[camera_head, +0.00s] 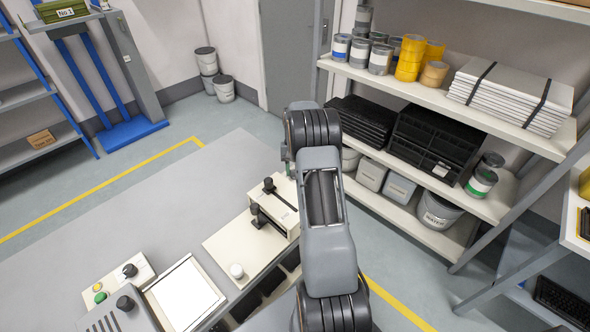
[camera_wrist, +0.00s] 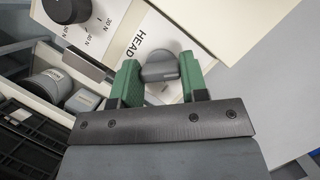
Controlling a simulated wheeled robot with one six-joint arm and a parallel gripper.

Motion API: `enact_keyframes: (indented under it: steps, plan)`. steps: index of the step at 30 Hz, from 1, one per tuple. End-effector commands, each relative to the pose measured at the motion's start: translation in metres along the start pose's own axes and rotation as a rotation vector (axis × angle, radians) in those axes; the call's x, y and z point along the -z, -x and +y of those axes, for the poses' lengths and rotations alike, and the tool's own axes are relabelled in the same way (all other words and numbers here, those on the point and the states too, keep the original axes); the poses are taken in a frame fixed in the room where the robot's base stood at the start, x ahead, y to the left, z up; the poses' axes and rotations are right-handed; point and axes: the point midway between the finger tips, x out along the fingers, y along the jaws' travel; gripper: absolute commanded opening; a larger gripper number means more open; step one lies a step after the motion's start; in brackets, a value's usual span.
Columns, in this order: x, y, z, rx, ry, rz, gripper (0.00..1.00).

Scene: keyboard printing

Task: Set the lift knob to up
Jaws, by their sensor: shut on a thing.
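The rest of that label is hidden, so I cannot read the knob's setting. My gripper (camera_wrist: 159,64) has its two green fingers on either side of the grey knob and is shut on it. In the head view my own arm hides the gripped knob and most of my gripper. The cream machine (camera_head: 224,244) lies below and left of my arm.
A black dial (camera_wrist: 67,9) with force marks in N sits near my gripper. A loaded shelf (camera_head: 455,118) stands to the right. The grey floor at left is clear.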

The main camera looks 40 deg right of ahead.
Motion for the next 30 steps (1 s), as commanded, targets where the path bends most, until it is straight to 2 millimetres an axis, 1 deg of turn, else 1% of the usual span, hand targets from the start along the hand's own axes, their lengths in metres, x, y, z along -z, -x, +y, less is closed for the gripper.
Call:
enact_keyframes:
  steps: [5, 6, 8, 16, 20, 23, 30]
  plan:
    - [0.000, 0.001, 0.000, -0.001, 0.002, 0.003, 0.17]
    - [0.000, 0.001, 0.000, -0.001, 0.002, 0.003, 0.44]
    - [0.000, 0.001, 0.000, 0.000, 0.002, 0.003, 0.50]
    - [0.000, 0.002, 0.000, 0.000, 0.000, 0.002, 0.51]
    - [0.001, 0.012, 0.000, 0.001, 0.000, 0.004, 0.51]
    - [0.001, 0.028, 0.000, 0.001, 0.000, 0.006, 0.51]
    - [0.001, 0.080, 0.000, 0.000, 0.000, 0.006, 0.51]
